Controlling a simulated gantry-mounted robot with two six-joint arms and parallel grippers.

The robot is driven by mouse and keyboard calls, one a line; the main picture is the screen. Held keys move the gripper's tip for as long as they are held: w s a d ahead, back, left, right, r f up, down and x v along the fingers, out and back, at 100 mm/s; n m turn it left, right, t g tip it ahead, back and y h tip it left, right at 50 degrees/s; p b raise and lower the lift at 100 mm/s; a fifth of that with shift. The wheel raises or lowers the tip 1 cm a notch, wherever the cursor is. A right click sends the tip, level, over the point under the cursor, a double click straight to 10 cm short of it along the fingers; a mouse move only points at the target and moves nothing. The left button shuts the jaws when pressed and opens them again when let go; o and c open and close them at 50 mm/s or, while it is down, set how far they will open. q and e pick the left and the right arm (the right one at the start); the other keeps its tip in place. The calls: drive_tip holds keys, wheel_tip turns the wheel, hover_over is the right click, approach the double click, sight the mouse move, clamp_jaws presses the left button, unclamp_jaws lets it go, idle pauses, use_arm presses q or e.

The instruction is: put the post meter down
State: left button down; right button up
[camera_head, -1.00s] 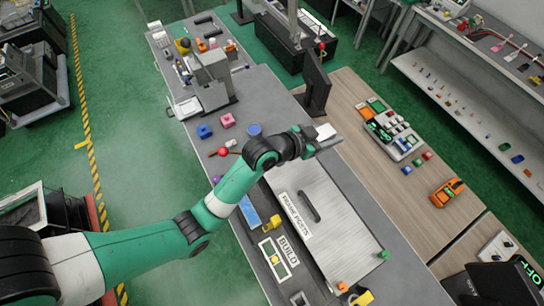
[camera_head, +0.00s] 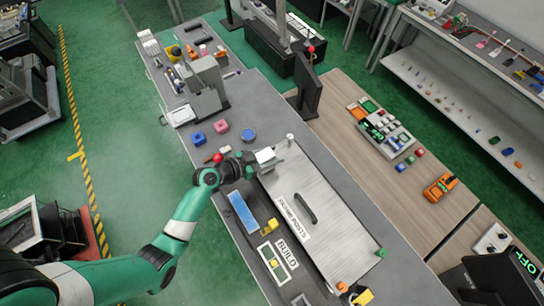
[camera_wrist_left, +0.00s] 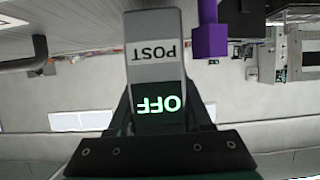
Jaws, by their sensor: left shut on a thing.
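The post meter (camera_wrist_left: 155,68) fills the middle of the left wrist view. It is a grey block with a white POST label and a dark display reading OFF in green, both upside down there. My left gripper (camera_head: 256,160) is shut on it, with the fingers on either side of the block. In the head view the meter (camera_head: 266,156) shows as a small pale block at the gripper's tip, over the far-left end of the ribbed FRAME POSTS panel (camera_head: 325,232). I cannot tell its height above the panel. My right gripper is not in view.
A red ball (camera_head: 217,158), blue block (camera_head: 198,139), pink block (camera_head: 221,127) and blue disc (camera_head: 249,135) lie near my left gripper. A small white post (camera_head: 290,138) stands at the panel's far edge. A BUILD plate (camera_head: 277,262) lies at the front left.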

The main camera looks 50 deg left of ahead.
sight(257, 163)
use_arm(q)
drive_tip(key=shift+f, duration=0.5)
drive_tip(key=shift+f, duration=0.2)
drive_tip(key=shift+c, duration=1.6)
unclamp_jaws()
drive_tip(key=shift+r, duration=0.15)
drive_tip(key=v, duration=0.5)
drive_tip(key=shift+s+a+r, duration=0.15)
drive_tip(key=shift+s, duration=0.2)
drive_tip(key=p+v, duration=0.6)
drive_tip(key=shift+s+r+p, duration=0.1)
drive_tip(key=shift+p, duration=0.2)
